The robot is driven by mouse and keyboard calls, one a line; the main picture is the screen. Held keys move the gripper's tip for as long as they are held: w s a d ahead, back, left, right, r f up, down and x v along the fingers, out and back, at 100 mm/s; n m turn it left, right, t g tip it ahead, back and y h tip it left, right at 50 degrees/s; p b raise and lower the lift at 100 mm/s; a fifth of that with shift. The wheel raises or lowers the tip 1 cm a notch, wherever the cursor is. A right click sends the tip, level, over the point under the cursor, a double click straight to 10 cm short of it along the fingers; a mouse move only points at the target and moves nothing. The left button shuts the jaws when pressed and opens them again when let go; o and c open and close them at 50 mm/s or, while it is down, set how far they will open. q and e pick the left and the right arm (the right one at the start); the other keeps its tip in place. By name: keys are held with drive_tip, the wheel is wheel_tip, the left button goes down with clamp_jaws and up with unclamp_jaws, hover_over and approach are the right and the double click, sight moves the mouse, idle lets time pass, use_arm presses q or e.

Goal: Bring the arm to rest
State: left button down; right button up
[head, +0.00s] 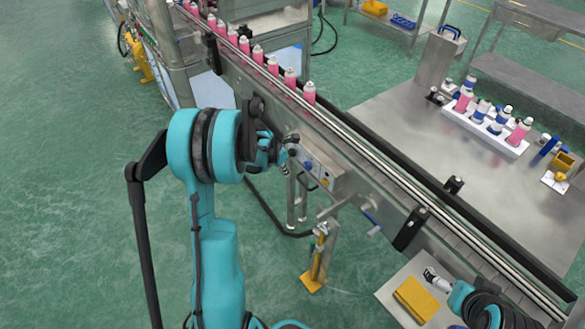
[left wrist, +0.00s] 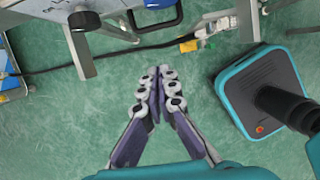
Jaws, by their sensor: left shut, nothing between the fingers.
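My left arm rises in teal on the left of the head view, beside the conveyor. Its gripper (head: 290,145) is in front of the conveyor's near side, by the control box (head: 318,168). In the left wrist view the left gripper (left wrist: 159,72) has its fingertips together, with nothing between them, above the green floor. My right gripper (head: 434,278) is at the bottom right of the head view, over a small plate (head: 388,292) beside a yellow block (head: 416,300). Its fingers are too small to tell open from shut.
The conveyor (head: 395,175) runs diagonally across the head view, with several pink cans (head: 290,78) at its far end. A white rack (head: 485,130) with cans and bottles stands on the steel table (head: 385,110) behind. Open floor (head: 70,200) lies left.

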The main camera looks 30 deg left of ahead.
use_arm(q)
drive_tip(key=shift+r, duration=0.15)
drive_tip(key=s+d+r+m+t+y, duration=0.1)
drive_tip(key=s+d+r+m, duration=0.6)
drive_tip(key=d+r+m, duration=0.5)
drive_tip(key=s+d+r+m+t, duration=0.1)
drive_tip(key=s+d+r+m, duration=0.1)
drive_tip(key=s+m, duration=0.4)
drive_tip(key=s+d+r+m+t, duration=0.2)
drive_tip(key=s+d+m, duration=0.3)
drive_tip(key=m, duration=0.8)
drive_tip(key=shift+s+d, duration=0.3)
drive_tip(key=shift+s, duration=0.6)
drive_tip(key=shift+f, duration=0.1)
